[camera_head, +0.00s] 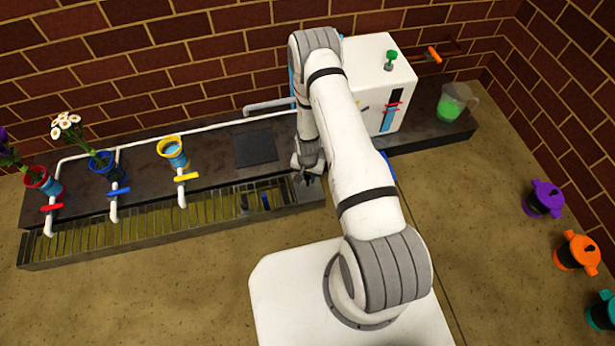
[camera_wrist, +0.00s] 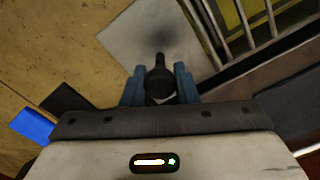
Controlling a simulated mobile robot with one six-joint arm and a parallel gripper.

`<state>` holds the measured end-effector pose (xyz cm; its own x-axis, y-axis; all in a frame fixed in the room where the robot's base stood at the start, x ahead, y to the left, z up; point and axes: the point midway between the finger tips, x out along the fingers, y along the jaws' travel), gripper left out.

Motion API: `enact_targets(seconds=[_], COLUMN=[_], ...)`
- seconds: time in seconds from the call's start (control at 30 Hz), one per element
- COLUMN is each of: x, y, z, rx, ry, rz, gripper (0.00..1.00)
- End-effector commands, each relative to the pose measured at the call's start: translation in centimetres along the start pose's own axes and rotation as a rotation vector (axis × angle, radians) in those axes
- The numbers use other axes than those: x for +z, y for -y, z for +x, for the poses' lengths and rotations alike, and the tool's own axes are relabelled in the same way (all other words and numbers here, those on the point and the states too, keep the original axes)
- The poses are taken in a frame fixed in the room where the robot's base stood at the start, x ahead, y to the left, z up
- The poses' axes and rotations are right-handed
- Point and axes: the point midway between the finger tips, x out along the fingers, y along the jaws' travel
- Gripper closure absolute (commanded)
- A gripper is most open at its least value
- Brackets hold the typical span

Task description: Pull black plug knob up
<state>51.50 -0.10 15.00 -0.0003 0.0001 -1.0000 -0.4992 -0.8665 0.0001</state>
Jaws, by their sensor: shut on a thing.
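The black plug knob (camera_wrist: 159,78) is in the middle of the wrist view, between the two blue fingertips of my gripper (camera_wrist: 160,84). The fingers are shut on it from both sides. Its round dark head and narrow tip show, over a pale grey plate (camera_wrist: 150,38); I cannot tell how far it is raised. In the head view my gripper (camera_head: 308,178) is low at the right end of the slatted trough (camera_head: 150,222), and the knob cannot be made out there.
Cups in red (camera_head: 40,180), blue (camera_head: 101,163) and yellow (camera_head: 173,152) stand on the dark counter, with coloured taps before them. A white tank (camera_head: 378,75) and green-filled jug (camera_head: 455,103) stand at right. Several lidded pots, one purple (camera_head: 543,198), are at far right.

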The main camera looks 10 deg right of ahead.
Motion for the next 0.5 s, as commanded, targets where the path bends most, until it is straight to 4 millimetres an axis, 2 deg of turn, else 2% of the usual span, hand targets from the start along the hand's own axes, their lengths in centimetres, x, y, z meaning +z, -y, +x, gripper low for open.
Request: enact_targets(seconds=[0.5], x=[0.0], y=[0.0], z=[-1.7], rx=[0.0], ry=[0.0], rz=[0.0], gripper=[0.86])
